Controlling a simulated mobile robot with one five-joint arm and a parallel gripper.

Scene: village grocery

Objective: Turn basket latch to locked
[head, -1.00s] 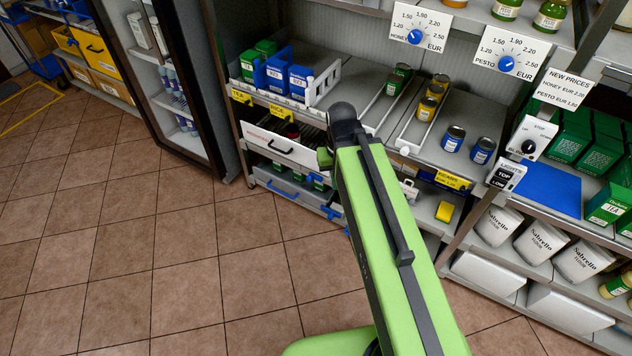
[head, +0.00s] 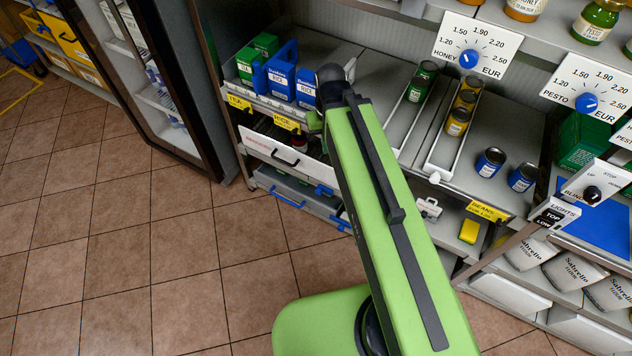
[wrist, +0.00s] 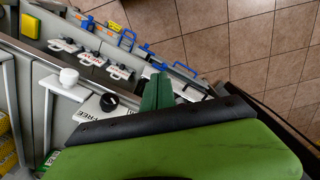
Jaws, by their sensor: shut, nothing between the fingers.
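In the wrist view a black round knob (wrist: 109,102) sits on a white plate with the word FREE beside it; it appears to be the basket latch. The rest of the plate's lettering is hidden or too small to read. My gripper (wrist: 157,92) shows as green fingers, shut and empty, just right of the knob in that picture; I cannot tell whether they touch anything. In the head view my green arm covers the latch area, and only a small green part of my gripper (head: 315,122) shows beside the shelf front.
A white drawer front (head: 262,143) and a grey basket with a blue handle (head: 287,196) are low on the shelf unit. A white divider knob (wrist: 68,76) stands close to the latch. Cans (head: 490,162) stand on the shelf. Floor (head: 130,240) is clear at left.

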